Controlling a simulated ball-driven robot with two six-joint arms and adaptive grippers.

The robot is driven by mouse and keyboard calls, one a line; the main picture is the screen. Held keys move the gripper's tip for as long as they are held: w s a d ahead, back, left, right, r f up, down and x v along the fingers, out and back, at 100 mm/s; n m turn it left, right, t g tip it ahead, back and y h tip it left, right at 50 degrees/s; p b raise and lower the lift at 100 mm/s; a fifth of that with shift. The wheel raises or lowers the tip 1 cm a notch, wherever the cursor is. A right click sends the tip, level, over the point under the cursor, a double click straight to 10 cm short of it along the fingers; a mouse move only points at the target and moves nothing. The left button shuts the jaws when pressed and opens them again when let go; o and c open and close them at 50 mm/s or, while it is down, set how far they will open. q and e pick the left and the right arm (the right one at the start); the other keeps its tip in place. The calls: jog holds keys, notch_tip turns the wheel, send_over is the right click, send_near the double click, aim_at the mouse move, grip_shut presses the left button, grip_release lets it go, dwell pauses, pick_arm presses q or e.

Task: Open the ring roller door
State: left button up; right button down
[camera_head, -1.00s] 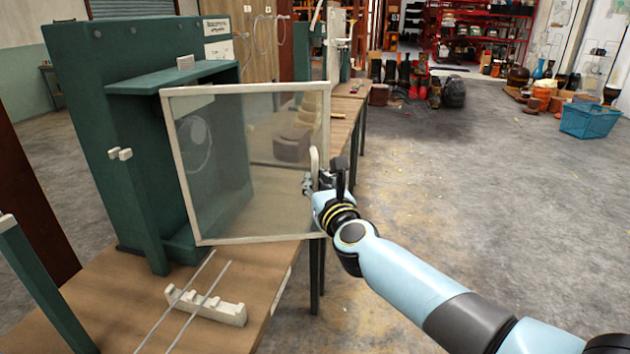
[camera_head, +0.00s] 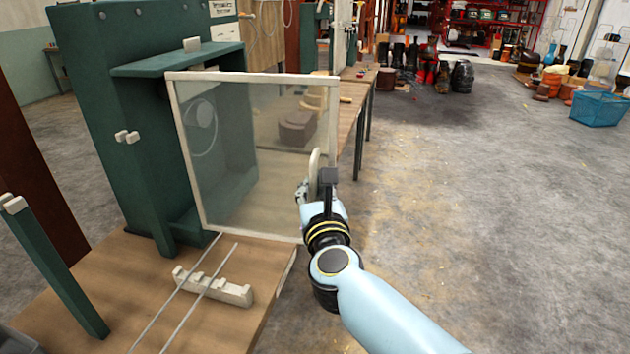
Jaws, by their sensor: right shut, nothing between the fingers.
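The ring roller door (camera_head: 262,155) is a clear panel in a pale frame. It stands swung out from the green cabinet (camera_head: 118,110), so the cabinet's inside partly shows behind it. A pale upright handle (camera_head: 314,172) is at the door's right edge. My right gripper (camera_head: 308,188) is at that edge, beside the handle. It is shut with nothing held; its fingertips are partly hidden and I cannot tell whether they touch the handle. My left gripper is not in view.
The wooden bench (camera_head: 90,290) carries a pale notched block (camera_head: 215,287) and two thin rods below the door. A green post (camera_head: 55,268) stands at the front left. Open grey floor (camera_head: 480,230) lies to the right. A blue basket (camera_head: 598,108) is far off.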

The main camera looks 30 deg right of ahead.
aim_at(311, 127)
jog(key=c, duration=2)
grip_release()
jog(key=shift+d, duration=0.1)
jog(key=o, duration=0.7)
jog(key=shift+s, duration=0.15)
jog(key=shift+c, duration=0.2)
notch_tip(311, 127, up, 10)
